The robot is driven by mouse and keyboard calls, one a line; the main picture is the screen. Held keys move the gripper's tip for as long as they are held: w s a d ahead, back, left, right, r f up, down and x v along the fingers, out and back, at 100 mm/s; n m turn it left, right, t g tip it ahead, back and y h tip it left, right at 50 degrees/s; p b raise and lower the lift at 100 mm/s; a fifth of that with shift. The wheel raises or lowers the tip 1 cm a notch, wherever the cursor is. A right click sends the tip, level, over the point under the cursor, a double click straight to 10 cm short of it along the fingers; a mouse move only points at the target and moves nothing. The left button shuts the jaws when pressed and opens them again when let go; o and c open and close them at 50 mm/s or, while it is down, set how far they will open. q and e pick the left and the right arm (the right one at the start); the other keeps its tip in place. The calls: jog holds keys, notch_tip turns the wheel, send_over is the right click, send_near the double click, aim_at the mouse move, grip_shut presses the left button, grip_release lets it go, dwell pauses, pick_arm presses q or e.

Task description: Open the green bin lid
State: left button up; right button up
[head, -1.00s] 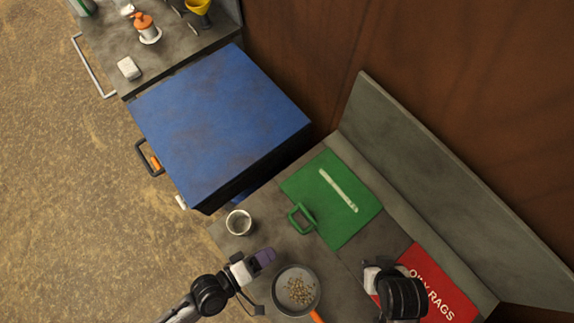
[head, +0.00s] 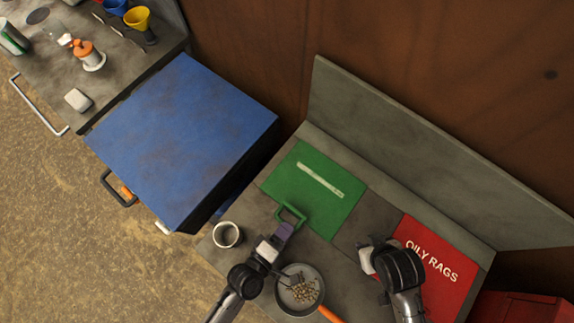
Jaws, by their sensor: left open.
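The green bin lid (head: 310,189) lies flat and closed in the counter, with a pale strip across its top. Its green loop handle (head: 290,215) stands at the near left edge. My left gripper (head: 285,230) is open, with its purple fingertips at the handle from the near side; I cannot tell whether they touch it or straddle it. My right gripper (head: 367,255) is beside the red lid, right of the green one; its fingers are too hidden to read.
A pan (head: 300,291) with small bits in it and an orange handle sits just right of my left wrist. A cup (head: 227,235) stands to the left. The red "OILY RAGS" lid (head: 440,262) is at right. A blue box (head: 180,140) stands beyond the counter's left end.

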pick_arm(q)
jog(key=shift+x, duration=1.25)
jog(key=shift+f, duration=0.15)
grip_shut()
